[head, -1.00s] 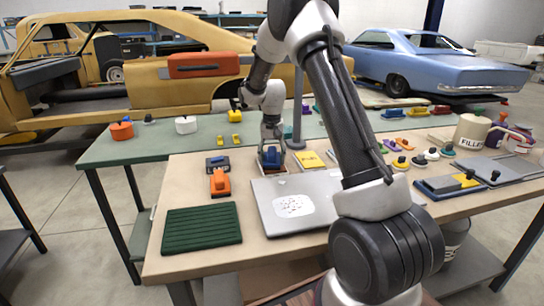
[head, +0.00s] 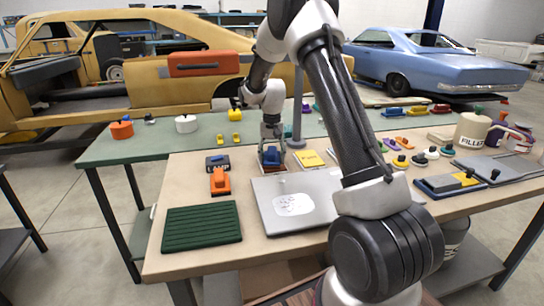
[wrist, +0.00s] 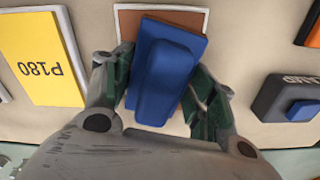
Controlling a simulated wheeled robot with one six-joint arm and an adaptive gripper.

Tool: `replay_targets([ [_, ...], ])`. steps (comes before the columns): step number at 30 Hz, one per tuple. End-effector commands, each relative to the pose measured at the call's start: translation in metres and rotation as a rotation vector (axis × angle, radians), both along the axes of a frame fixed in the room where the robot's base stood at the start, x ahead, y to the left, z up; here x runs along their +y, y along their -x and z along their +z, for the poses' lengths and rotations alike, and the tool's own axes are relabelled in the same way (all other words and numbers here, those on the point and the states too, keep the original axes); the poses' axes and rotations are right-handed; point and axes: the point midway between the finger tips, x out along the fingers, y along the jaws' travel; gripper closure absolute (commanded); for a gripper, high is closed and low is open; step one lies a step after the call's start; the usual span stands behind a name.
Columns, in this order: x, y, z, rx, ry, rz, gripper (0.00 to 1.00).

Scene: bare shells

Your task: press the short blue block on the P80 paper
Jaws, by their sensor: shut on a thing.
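The short blue block (head: 270,156) is between the fingers of my gripper (head: 271,150) in the head view. In the wrist view my gripper (wrist: 162,90) is shut on the blue block (wrist: 165,75), with a dark green finger pad on each side. A brown paper with a white border (wrist: 126,24) lies under the block, which is turned slightly against it. The block covers most of this paper, and no print shows on it. I cannot tell whether the block touches the paper.
A yellow P180 paper (wrist: 40,55) lies beside the brown one. A dark block with a blue knob (head: 217,163) and an orange block (head: 220,181) stand to the left. A silver plate (head: 272,212) and a ridged green mat (head: 202,227) lie nearer on the table.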

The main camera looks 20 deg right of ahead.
Motion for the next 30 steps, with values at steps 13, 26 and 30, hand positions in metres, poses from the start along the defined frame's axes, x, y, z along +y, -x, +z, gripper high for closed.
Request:
replay_targets([
  [13,0.0,0.0,0.021,0.001,0.0,0.0,0.62],
  [26,0.0,0.0,0.059,0.001,0.0,0.0,0.62],
  [30,0.0,0.0,0.068,0.0,0.0,0.0,0.62],
])
